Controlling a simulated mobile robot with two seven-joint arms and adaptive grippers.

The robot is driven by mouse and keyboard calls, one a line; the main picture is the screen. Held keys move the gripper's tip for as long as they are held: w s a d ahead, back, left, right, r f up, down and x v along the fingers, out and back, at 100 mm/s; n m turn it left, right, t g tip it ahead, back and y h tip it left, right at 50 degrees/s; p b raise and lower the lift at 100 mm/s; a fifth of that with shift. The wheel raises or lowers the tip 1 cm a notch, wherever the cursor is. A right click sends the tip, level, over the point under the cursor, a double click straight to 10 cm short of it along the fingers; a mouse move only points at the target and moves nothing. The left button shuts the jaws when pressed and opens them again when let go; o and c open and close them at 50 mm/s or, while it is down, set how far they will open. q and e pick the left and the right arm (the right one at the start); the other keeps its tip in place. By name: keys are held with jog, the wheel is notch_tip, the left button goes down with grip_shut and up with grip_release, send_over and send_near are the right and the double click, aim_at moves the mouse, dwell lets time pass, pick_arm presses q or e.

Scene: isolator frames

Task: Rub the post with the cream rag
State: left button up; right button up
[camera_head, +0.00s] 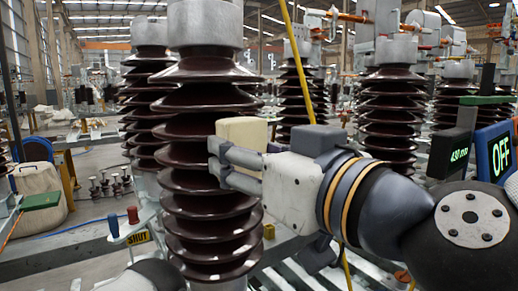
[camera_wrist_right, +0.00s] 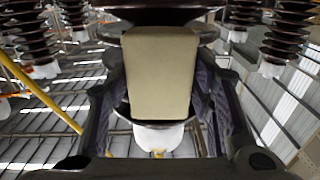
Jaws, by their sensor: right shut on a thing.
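The post (camera_head: 205,180) is a tall, dark brown ribbed insulator with a grey metal cap, upright in the middle-left of the head view. The cream rag (camera_head: 242,131) looks like a thick pale block at the post's right side. My right gripper (camera_head: 218,160) is shut on the rag and comes in from the right at mid-height of the post. In the right wrist view the rag (camera_wrist_right: 160,75) sits between both fingers, with brown ribs of the post (camera_wrist_right: 160,15) behind and above it. Whether the rag touches the ribs is not clear. My left gripper is not in view.
Another ribbed post (camera_head: 150,75) stands close behind on the left, and more stand to the right (camera_head: 392,110). A yellow rod (camera_head: 300,60) slants behind my right wrist. A screen (camera_head: 500,152) reading OFF is at the far right. A SHUT label (camera_head: 138,238) is at lower left.

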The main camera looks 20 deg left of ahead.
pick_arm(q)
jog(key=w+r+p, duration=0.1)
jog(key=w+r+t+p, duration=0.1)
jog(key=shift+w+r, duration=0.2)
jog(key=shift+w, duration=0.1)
pick_arm(e)
jog(key=v, duration=0.5)
jog(key=shift+s+d, duration=0.2)
jog(key=shift+d, duration=0.05)
jog(key=shift+d, duration=0.1)
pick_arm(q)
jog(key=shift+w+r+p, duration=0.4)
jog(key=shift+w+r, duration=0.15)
pick_arm(e)
jog(key=v, duration=0.3)
jog(key=shift+w, duration=0.1)
